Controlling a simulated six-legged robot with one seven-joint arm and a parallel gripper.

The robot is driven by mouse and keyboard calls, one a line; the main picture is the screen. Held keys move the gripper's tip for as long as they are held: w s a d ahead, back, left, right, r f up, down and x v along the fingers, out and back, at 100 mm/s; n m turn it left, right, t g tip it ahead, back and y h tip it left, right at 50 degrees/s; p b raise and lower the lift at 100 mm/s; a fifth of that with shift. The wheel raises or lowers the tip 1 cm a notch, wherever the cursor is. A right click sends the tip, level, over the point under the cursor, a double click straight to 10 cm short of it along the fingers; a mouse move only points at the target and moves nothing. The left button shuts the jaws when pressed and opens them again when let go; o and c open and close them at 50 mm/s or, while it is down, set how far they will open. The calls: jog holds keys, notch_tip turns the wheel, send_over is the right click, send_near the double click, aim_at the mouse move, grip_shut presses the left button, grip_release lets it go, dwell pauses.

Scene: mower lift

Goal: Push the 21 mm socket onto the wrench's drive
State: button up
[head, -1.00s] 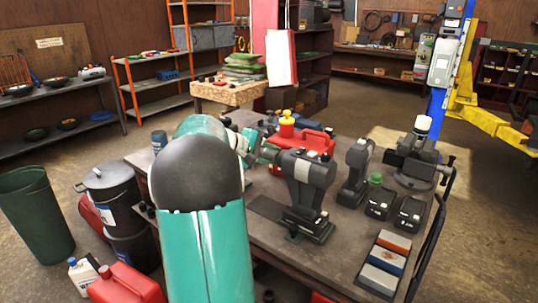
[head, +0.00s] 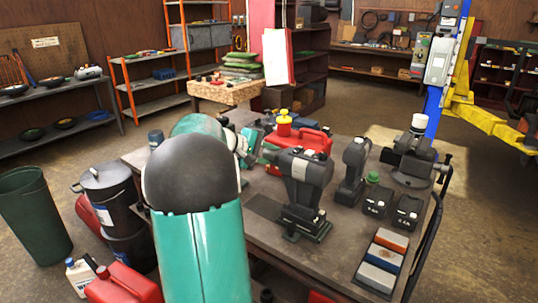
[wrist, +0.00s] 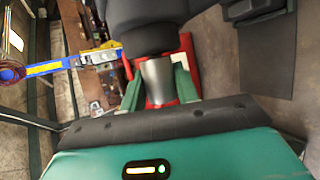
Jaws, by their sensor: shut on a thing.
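The wrench (head: 302,178) is a dark power tool standing upright on the bench, its nose pointing left toward my arm. In the wrist view its dark nose (wrist: 146,38) fills the top middle. My gripper (wrist: 158,88) has two green fingers shut on a silver cylinder, the socket (wrist: 158,80). The socket's upper end is up against or just under the dark nose. I cannot tell whether it is seated on the drive, which is hidden. In the head view my arm hides most of the gripper, and the socket cannot be made out.
A second dark tool (head: 354,168) and two black batteries (head: 377,202) stand to the right of the wrench. A red can (head: 305,138) is behind it. A tray of coloured boxes (head: 384,262) lies at the front right.

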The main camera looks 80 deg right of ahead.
dwell(0.4)
jog(key=o, duration=1.2)
jog(key=shift+c, duration=0.2)
jog(key=v, duration=1.3)
jog(key=shift+w+a+r, duration=0.2)
jog(key=shift+a+r, duration=0.05)
jog(key=shift+a, duration=0.05)
